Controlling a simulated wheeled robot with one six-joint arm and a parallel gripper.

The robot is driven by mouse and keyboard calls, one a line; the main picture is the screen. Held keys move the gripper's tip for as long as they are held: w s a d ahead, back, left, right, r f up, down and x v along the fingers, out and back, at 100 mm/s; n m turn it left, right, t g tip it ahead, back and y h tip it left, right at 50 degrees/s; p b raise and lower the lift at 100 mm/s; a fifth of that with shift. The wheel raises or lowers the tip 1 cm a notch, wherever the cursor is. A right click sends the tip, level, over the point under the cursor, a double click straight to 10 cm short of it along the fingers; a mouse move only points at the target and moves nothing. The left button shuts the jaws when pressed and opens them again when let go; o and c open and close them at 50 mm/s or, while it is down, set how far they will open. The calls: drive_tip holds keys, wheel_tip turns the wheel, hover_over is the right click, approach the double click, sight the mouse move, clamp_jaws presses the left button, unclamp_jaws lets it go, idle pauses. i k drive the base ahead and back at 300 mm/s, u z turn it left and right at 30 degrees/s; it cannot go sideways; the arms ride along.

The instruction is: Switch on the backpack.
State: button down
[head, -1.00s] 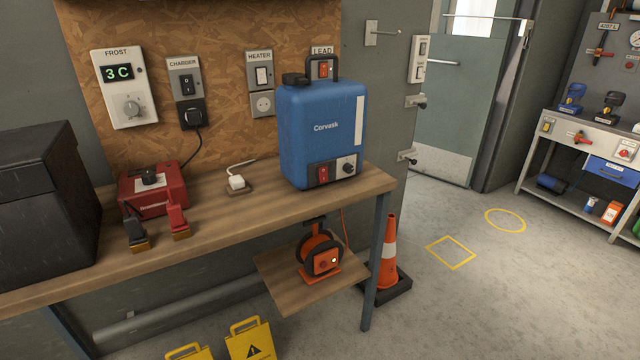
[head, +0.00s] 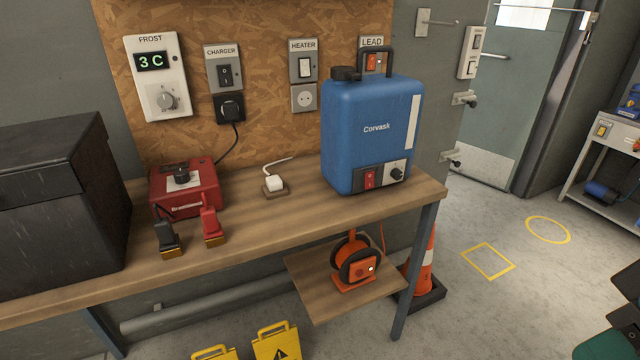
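The blue backpack (head: 368,135), a tank marked "Corvask" with a black cap and a top handle, stands upright on the right end of the wooden bench. Low on its front is a dark panel with a red rocker switch (head: 369,179) and a black knob (head: 397,173) to the right of it. The rocker's position is too small to tell. My gripper is not clearly shown; only dark parts, probably of my arm, show at the lower right edge.
A cone (head: 424,265) stands beside the bench leg. Floor at right is open.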

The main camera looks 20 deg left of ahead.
sight(369, 176)
drive_tip(key=u, duration=0.15)
drive_tip(key=i, duration=1)
drive_tip(key=z, duration=0.3)
